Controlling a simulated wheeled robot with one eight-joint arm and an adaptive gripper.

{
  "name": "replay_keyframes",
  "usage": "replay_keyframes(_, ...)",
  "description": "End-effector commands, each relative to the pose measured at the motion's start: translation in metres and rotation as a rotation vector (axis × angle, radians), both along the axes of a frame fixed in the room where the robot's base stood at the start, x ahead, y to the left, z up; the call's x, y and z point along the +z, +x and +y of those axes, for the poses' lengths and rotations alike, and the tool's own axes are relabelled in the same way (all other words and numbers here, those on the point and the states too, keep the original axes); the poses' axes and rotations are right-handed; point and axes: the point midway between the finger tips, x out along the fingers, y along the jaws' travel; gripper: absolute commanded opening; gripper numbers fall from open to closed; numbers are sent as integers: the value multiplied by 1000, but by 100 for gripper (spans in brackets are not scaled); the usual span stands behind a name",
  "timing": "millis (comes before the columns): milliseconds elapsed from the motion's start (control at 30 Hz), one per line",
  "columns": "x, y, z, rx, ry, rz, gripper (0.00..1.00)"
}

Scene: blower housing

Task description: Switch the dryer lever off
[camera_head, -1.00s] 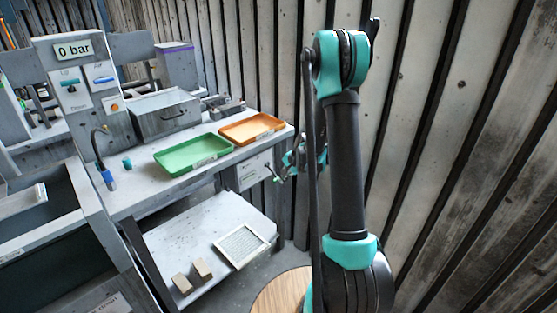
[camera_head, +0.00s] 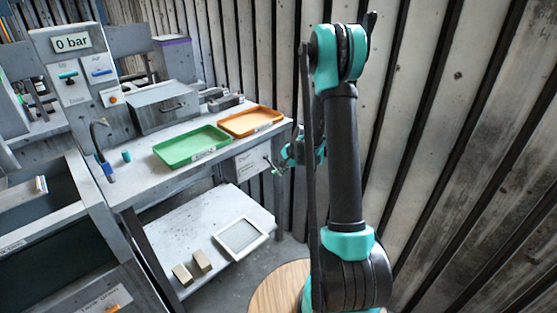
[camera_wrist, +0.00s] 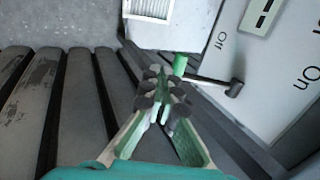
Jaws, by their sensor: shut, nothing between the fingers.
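The dryer lever (camera_wrist: 207,79) has a dark shaft, a dark round end and a green tip. In the wrist view it sits beside a white panel (camera_wrist: 268,85) marked "Off" and "On". The green tip points left, away from the panel. I cannot tell which setting it is at. My gripper (camera_wrist: 166,98) is shut and empty, its dark fingertips close by the green tip. I cannot tell whether they touch. In the head view the panel (camera_head: 251,160) is on the bench's right end, and my gripper (camera_head: 283,168) is beside it, partly behind my arm.
A green tray (camera_head: 192,147) and an orange tray (camera_head: 251,121) stand on the bench top. A framed filter (camera_head: 241,237) and two small blocks (camera_head: 202,262) lie on the lower shelf. A slatted wall (camera_head: 440,150) rises close on the right. A gauge reads "0 bar" (camera_head: 72,43).

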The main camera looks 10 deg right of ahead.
Motion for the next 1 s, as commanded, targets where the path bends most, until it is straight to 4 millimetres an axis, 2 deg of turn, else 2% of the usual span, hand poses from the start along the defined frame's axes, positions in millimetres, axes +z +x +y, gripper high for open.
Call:
replay_keyframes(600, 83, -36, -26, -2, -1, 1, 0)
replay_keyframes(800, 97, -42, -30, 0, -1, 1, 0)
replay_keyframes(1000, 99, -43, -31, 0, 0, 0, 0)
